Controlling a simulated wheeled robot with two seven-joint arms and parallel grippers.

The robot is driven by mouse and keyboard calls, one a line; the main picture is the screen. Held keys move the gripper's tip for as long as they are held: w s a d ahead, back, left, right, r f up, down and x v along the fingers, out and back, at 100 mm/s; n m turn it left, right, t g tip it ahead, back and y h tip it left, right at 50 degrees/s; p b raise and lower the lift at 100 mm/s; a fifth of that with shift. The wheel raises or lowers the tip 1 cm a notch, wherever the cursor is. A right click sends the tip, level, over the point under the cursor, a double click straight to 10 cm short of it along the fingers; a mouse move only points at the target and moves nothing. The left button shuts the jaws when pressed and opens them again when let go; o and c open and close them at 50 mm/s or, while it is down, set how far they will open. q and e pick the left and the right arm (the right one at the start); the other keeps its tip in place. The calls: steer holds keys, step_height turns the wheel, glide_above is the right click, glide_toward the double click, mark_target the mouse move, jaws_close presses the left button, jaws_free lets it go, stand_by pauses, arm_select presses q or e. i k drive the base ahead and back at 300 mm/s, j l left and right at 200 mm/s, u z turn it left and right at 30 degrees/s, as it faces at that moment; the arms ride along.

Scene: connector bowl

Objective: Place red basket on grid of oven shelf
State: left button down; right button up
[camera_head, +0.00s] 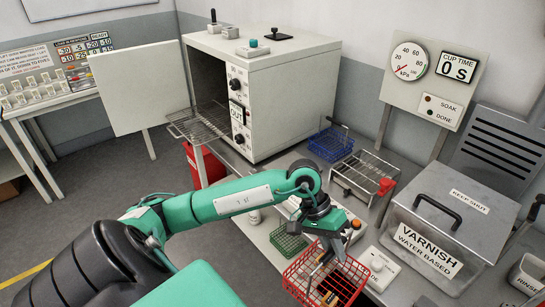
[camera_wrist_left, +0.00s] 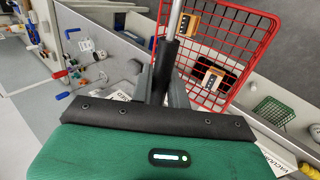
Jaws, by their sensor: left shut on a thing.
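The red wire basket (camera_head: 330,277) hangs under my left gripper (camera_head: 326,240), at the bottom centre of the head view. My left gripper is shut on its upright handle, a metal rod with a dark grip. In the left wrist view, the rod runs between the fingers (camera_wrist_left: 166,80) and the red basket (camera_wrist_left: 222,42) lies beyond them. Orange-and-dark parts (camera_wrist_left: 213,80) are inside the basket. The oven (camera_head: 285,98) stands on the bench with its door (camera_head: 143,85) open. Its wire grid shelf (camera_head: 200,124) sticks out of the opening, bare where visible. My right gripper is not seen.
A blue basket (camera_head: 331,143) and a wire rack (camera_head: 362,175) with a red clip stand right of the oven. A green basket (camera_head: 288,238) is left of the red one. The varnish tank (camera_head: 432,246) is to the right. A red container (camera_head: 205,163) is below the shelf.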

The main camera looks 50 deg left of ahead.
mark_target(203, 120)
steer(key=j+u, duration=0.25)
steer(key=u, duration=0.15)
steer(key=i+j+u, duration=0.1)
steer(key=j+u, duration=0.15)
steer(key=u, duration=0.2)
steer(key=i+j+u, duration=0.1)
steer(key=j, duration=0.35)
steer(key=i+j+u, duration=0.15)
steer(key=i+j, duration=0.15)
steer(key=j, duration=0.15)
steer(key=i+j+u, duration=0.1)
steer(key=i+j, duration=0.15)
steer(key=j, duration=0.15)
